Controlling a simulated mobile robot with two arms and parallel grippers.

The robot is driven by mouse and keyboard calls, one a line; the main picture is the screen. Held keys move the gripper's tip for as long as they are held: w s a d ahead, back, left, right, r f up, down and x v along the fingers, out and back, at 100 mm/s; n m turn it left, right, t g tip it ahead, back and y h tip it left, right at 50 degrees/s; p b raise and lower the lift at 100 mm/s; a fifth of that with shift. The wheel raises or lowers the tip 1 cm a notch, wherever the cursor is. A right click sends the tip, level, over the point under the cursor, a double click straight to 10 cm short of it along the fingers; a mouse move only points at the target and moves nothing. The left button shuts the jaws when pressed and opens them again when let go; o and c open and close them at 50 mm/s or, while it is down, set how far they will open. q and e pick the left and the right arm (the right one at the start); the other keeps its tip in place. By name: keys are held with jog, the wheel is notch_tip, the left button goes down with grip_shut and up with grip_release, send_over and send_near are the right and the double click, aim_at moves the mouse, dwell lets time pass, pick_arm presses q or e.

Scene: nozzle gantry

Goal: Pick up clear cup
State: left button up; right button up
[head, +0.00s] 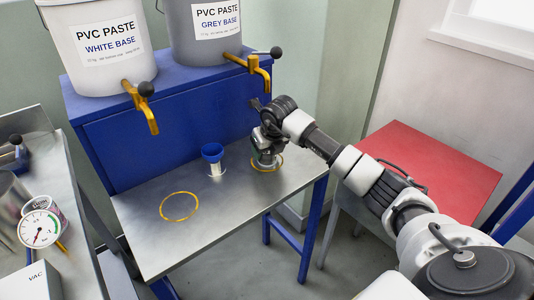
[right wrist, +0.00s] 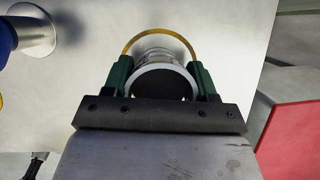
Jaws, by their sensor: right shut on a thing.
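The clear cup (head: 265,163) stands upright on the metal table at the right yellow ring, below the grey bucket's tap. In the right wrist view the cup (right wrist: 162,78) shows a pale round rim and a dark inside. My right gripper (head: 266,152) is shut on the cup, with a green-padded finger on each side of it; the gripper also shows in the right wrist view (right wrist: 163,84). The cup's lower part is partly hidden by the gripper. My left gripper is not in view.
Another yellow ring (head: 179,206) on the metal table (head: 150,240) is empty. Brass taps (head: 142,107) hang from the white bucket (head: 100,50) and grey bucket (head: 200,45). A red-topped table (head: 440,170) stands at right.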

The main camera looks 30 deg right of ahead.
jog(key=shift+c, duration=1.1)
jog(key=shift+r, duration=0.15)
